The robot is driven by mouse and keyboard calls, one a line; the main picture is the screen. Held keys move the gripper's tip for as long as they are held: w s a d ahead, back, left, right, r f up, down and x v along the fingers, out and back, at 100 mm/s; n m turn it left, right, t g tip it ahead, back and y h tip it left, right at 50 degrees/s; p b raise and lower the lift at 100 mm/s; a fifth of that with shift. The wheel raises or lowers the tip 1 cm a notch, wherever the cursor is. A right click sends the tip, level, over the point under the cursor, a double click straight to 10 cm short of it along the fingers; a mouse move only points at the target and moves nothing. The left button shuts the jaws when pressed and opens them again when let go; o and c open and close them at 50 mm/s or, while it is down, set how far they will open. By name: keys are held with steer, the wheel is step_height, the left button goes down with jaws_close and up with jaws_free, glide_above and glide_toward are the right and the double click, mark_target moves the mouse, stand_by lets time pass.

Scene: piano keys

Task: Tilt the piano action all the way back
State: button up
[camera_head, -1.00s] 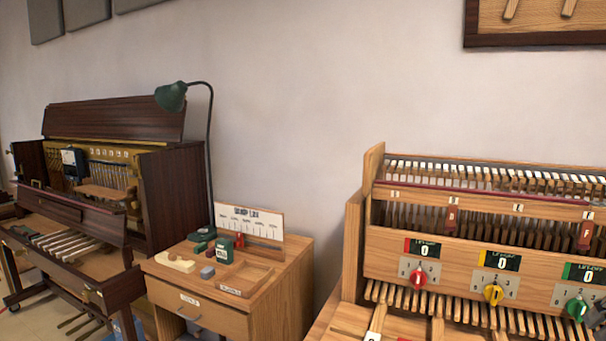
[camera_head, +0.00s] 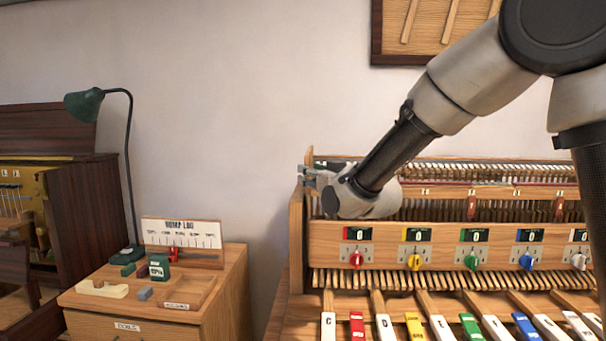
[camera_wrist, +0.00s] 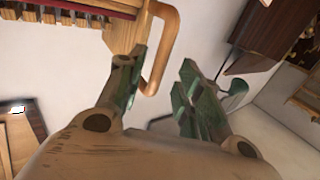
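The piano action (camera_head: 420,213) is a wide wooden frame with rows of hammers, standing behind the keys in the head view. It looks upright. A wooden loop handle (camera_wrist: 166,60) sticks out from the end of the wooden frame in the wrist view. My gripper (camera_head: 308,177) is at the upper left end of the action in the head view. In the wrist view, my gripper (camera_wrist: 163,72) has its two green-padded fingers apart. The handle's outer bar shows in the gap between them, with no clear contact. My arm hides part of the hammers.
Coloured and white keys (camera_head: 413,326) lie in front of the action, below a row of knobs (camera_head: 473,261) and small displays. A wooden cabinet (camera_head: 232,295) with small items and a green lamp (camera_head: 84,104) stand to the left. A dark piano (camera_head: 88,220) is farther left.

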steer(key=shift+x, duration=1.75)
steer(key=shift+d, duration=0.1)
steer(key=shift+c, duration=0.3)
jaws_close()
